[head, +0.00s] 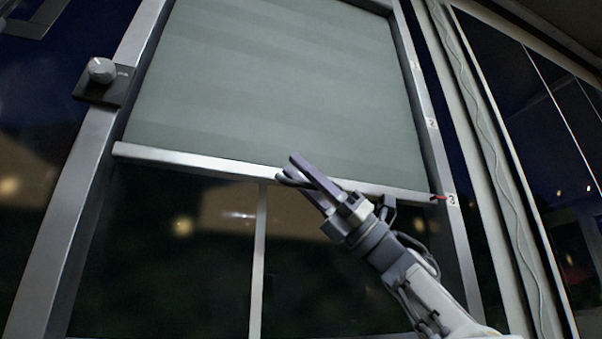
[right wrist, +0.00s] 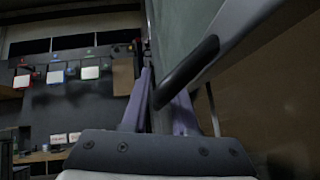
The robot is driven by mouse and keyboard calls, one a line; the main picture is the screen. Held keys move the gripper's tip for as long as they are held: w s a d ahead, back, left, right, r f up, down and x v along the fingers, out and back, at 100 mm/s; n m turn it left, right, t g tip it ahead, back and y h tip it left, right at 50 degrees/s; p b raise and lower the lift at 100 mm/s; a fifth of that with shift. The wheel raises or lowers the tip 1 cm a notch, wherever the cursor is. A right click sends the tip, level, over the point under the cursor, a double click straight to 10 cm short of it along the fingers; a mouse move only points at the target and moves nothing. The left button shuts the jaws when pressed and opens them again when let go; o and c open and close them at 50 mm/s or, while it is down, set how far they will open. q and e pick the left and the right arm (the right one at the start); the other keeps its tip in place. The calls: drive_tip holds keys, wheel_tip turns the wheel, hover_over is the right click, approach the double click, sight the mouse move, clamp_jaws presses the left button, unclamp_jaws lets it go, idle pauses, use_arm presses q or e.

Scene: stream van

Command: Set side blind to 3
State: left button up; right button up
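The side blind (head: 275,85) is a grey-green sheet in a silver frame, lowered over the upper part of the window. Its silver bottom bar (head: 200,163) slants slightly down to the right. A red pointer (head: 438,197) at the bar's right end is level with the label 3 (head: 452,200); the label 2 (head: 432,123) is higher. My right gripper (head: 290,167) is at the middle of the bar, fingers apart. In the right wrist view, a dark handle (right wrist: 187,72) on the bar crosses over the right finger; firm contact cannot be made out. My left gripper is out of view.
A round knob (head: 101,70) on a dark plate sits on the left frame post. Dark glass with a thin upright divider (head: 258,260) lies below the bar. A pale cable (head: 485,130) runs down the right wall.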

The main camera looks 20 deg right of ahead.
drive_tip(key=v, duration=1)
drive_tip(key=shift+d+f+b, duration=0.2)
drive_tip(key=shift+b, duration=0.25)
drive_tip(key=shift+s, duration=0.1)
